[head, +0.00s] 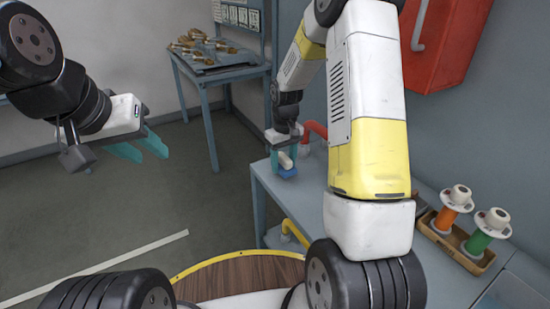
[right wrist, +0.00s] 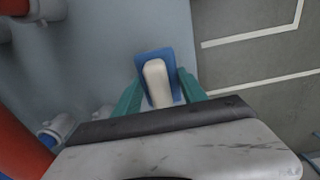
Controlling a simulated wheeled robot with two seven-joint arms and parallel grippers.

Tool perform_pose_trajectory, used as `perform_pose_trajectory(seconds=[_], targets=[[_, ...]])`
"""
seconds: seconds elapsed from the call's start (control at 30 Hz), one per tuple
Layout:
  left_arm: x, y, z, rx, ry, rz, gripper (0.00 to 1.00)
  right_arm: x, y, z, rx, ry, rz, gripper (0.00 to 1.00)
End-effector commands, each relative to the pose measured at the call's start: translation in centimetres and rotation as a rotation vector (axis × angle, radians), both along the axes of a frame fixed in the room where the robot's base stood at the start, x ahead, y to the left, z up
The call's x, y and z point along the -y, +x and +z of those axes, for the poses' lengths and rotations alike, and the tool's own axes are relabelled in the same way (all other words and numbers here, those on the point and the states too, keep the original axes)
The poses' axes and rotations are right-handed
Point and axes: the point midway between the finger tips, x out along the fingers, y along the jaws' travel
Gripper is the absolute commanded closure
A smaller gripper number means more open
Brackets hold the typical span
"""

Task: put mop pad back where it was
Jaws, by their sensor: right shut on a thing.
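The mop pad (head: 287,173) is a small blue pad with a pale, rounded block on its top. It is at the left end of the blue-grey workbench (head: 267,187) in the head view. My right gripper (head: 284,160) is shut on it. In the right wrist view the mop pad (right wrist: 158,82) sits between the two teal fingers, near the bench edge. I cannot tell whether it touches the bench top. My left gripper (head: 146,149) is open and empty, over the floor at the left of the head view.
A wooden tray (head: 469,263) with an orange and a green cylinder with white tops stands on the bench at right. A red pipe (head: 315,129) rises near my right gripper. A small table (head: 222,75) with brass parts stands behind. Floor at left is clear.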

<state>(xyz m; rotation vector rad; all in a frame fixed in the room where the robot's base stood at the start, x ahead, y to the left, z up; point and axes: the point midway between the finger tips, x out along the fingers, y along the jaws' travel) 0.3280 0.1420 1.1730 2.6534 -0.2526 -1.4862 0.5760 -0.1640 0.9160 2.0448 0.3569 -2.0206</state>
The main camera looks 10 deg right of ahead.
Motion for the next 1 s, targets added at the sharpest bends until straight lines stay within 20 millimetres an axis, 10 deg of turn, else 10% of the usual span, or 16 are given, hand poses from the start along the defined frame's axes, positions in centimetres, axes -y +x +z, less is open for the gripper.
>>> perform_pose_trajectory(seconds=[0.53,0.57,0.67,1.0], targets=[[0.0,0.0,0.0,0.000,0.000,0.000,0.64,-0.1,-0.3,-3.5,-0.005,-0.001,0.001,1.00],[0.0,0.0,0.0,0.000,0.000,0.000,0.64,-0.1,-0.3,-3.5,-0.005,-0.001,0.001,0.49],[0.0,0.0,0.0,0.000,0.000,0.000,0.64,-0.1,-0.3,-3.5,-0.004,0.000,0.001,0.29],[0.0,0.0,0.0,0.000,0.000,0.000,0.64,-0.1,-0.3,-3.3,-0.003,0.000,0.001,0.29]])
